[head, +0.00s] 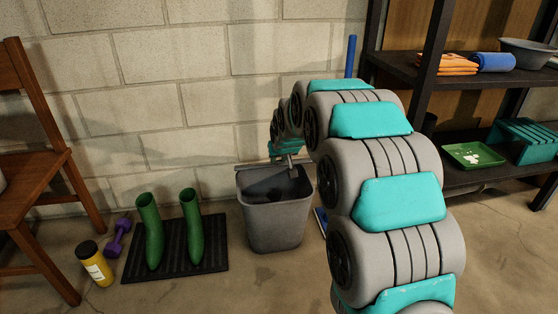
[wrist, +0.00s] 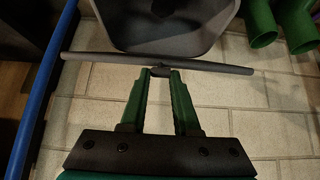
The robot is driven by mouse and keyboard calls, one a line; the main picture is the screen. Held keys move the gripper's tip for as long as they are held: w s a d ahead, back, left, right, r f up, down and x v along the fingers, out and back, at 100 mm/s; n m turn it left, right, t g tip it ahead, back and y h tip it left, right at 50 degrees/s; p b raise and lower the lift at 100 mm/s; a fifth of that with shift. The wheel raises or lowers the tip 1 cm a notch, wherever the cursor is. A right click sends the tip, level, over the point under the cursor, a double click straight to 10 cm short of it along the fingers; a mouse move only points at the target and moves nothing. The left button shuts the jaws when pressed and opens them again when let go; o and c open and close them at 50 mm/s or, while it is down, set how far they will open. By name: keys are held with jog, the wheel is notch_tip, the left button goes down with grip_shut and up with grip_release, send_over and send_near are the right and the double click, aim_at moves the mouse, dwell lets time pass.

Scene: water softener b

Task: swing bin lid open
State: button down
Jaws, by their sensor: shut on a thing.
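The grey bin (head: 275,222) stands on the floor against the block wall, its dark inside showing from above. Its lid looks like a thin grey edge (wrist: 210,66) across the wrist view, nearly edge-on and beside the bin's rim, so the lid stands raised. The bin body also shows at the top of the wrist view (wrist: 165,40). My gripper (wrist: 159,71) has its green fingers closed on the middle of the lid's edge. In the head view my gripper (head: 291,164) is small, over the back of the bin, and partly hidden by my arm.
Green boots (head: 153,235) stand on a black mat (head: 190,261) left of the bin. A purple dumbbell (head: 118,238), a yellow bottle (head: 95,266) and a wooden chair (head: 35,180) are further left. A dark shelf (head: 470,78) stands right. A blue pole (wrist: 42,90) is near the bin.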

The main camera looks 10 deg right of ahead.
jog(key=shift+r, duration=0.1)
jog(key=shift+w+r+p, duration=1.1)
jog(key=shift+w+r, duration=1.45)
jog(key=shift+w, duration=0.05)
jog(key=w+r+p, duration=0.3)
jog(key=w, duration=0.3)
jog(key=shift+w+r+p, duration=0.3)
